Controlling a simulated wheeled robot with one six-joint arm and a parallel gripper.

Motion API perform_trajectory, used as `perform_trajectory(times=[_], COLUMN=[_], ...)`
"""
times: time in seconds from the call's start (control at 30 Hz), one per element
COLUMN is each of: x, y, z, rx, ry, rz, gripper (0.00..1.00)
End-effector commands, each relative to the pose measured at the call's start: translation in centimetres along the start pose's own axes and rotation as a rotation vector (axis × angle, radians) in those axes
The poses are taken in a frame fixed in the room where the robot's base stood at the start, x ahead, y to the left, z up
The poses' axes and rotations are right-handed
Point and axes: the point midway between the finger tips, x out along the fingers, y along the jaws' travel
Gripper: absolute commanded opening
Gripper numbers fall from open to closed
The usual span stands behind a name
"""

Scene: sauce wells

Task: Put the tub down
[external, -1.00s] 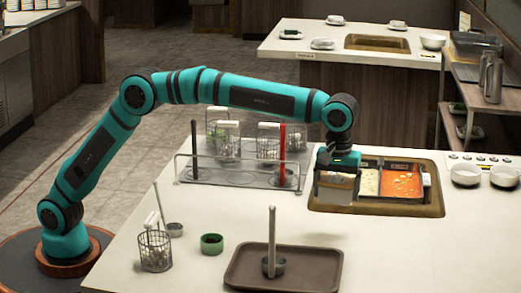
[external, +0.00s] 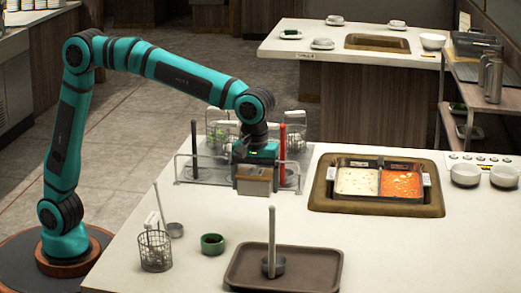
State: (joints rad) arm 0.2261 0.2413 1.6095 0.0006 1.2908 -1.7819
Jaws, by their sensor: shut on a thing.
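The tub hangs roughly upright at the front of the wire-railed rack, left of the sauce well. From this angle I cannot tell how high it is above the counter. The sauce well (external: 318,200) is a brown-rimmed recess holding a dark pan with a white sauce (external: 358,181) and an orange-red sauce (external: 401,185). My fingertips are mostly hidden by the gripper body and tub.
The railed rack (external: 199,182) behind my gripper holds wire baskets and a red-handled tool (external: 281,150). In front are a brown tray (external: 317,268) with a ladle (external: 271,240), a green bowl (external: 212,243) and a wire basket (external: 155,251). White bowls (external: 465,175) stand right. Counter between rack and tray is clear.

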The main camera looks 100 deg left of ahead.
Motion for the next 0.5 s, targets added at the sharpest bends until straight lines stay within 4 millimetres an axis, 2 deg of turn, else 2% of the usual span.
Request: perform_trajectory(times=[0.1,0.27,0.5], x=[0.2,0.8,4.8], y=[-1.7,-2.7,-2.7], z=[-0.1,-0.2,-0.2], rx=[-0.009,-0.015,-0.016], ry=[0.000,0.000,0.000], rz=[0.001,0.000,-0.002], gripper=[0.55,0.55,0.55])
